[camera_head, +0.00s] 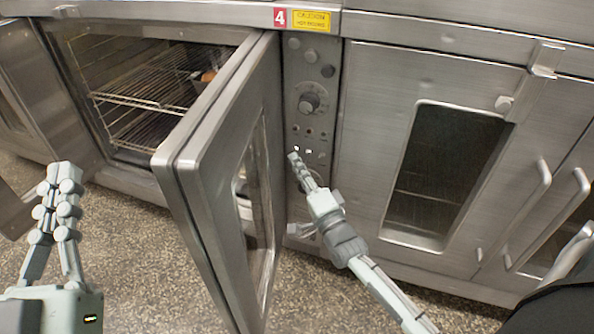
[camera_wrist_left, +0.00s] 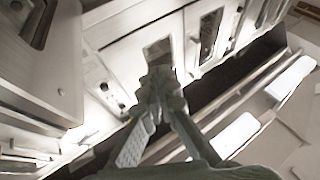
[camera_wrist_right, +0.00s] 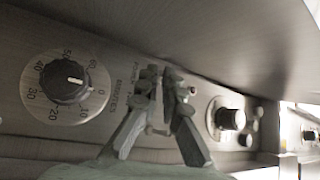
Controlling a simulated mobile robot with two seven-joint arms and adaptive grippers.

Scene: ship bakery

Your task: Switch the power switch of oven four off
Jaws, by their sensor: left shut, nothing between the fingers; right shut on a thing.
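Oven four carries a red "4" label (camera_head: 280,17) above its control panel (camera_head: 303,75) in the head view. My left gripper (camera_head: 65,170) is shut and empty over the floor at left.
An open oven door (camera_head: 215,150) juts out between my arms, close left of the panel. Inside the oven are wire racks (camera_head: 140,105) with a small item (camera_head: 205,77). A closed windowed door (camera_head: 375,130) is right of the panel. Speckled floor (camera_head: 140,250) is clear at lower left.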

